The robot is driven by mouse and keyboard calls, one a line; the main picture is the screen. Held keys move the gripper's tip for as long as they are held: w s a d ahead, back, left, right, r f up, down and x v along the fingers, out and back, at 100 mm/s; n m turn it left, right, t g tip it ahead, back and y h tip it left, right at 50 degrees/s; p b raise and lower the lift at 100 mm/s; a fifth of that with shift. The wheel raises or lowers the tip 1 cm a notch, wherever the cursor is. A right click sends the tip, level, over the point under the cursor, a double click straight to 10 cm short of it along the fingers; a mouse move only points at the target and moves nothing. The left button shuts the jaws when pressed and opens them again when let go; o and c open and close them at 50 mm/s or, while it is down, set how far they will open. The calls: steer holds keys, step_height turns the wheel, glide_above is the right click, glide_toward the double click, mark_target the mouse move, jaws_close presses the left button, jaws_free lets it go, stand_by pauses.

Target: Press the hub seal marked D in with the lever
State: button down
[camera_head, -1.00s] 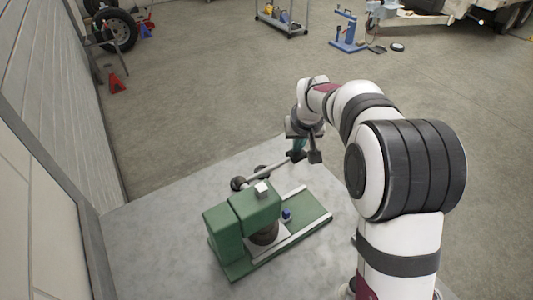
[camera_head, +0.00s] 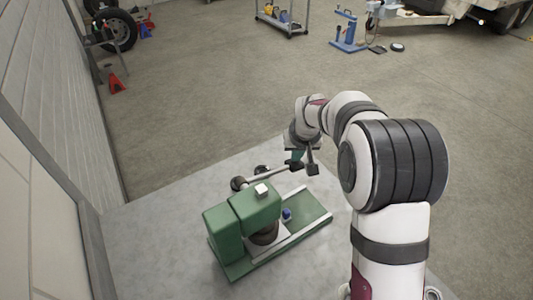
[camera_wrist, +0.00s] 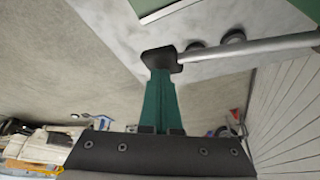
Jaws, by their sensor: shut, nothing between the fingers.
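A green press (camera_head: 225,235) stands on the grey table. Its lever (camera_head: 268,174) slopes up to the right and ends in a black grip, which in the wrist view (camera_wrist: 160,58) is at my fingertips. My gripper (camera_head: 297,157) is shut with nothing between its teal fingers (camera_wrist: 160,95). The fingertips overlap the grip in view and appear to touch it from above. A dark round part (camera_head: 264,234) sits under the press head. A small blue part (camera_head: 287,215) is on the green base, right of the head. No letter D is legible, and the seal's seating is hidden.
Two dark round pieces (camera_head: 262,170) lie behind the lever. A pale wall (camera_head: 50,110) is close on the left.

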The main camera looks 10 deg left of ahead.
steer(key=shift+s+f, duration=0.1)
steer(key=shift+f, duration=0.7)
step_height(320, 180, up, 18)
steer(key=s+a, duration=0.2)
stand_by(0.6)
steer(key=shift+a, duration=0.1)
stand_by(0.4)
steer(key=s+d+f+m+g, duration=0.1)
steer(key=s+d+m, duration=0.3)
steer(key=s, duration=0.6)
steer(key=s+d+f+m+g, duration=0.1)
steer(key=s+d+f+g, duration=0.1)
steer(key=s+d, duration=0.65)
steer(key=s+f+m, duration=0.1)
steer(key=s+f, duration=0.2)
steer(key=s, duration=0.5)
steer(key=s+f+m+g, duration=0.1)
steer(key=s+f+m, duration=0.1)
steer(key=s, duration=0.7)
steer(key=shift+s+f+m+g+y, duration=0.2)
steer(key=shift+f+m+g+y, duration=0.1)
steer(key=shift+f, duration=0.25)
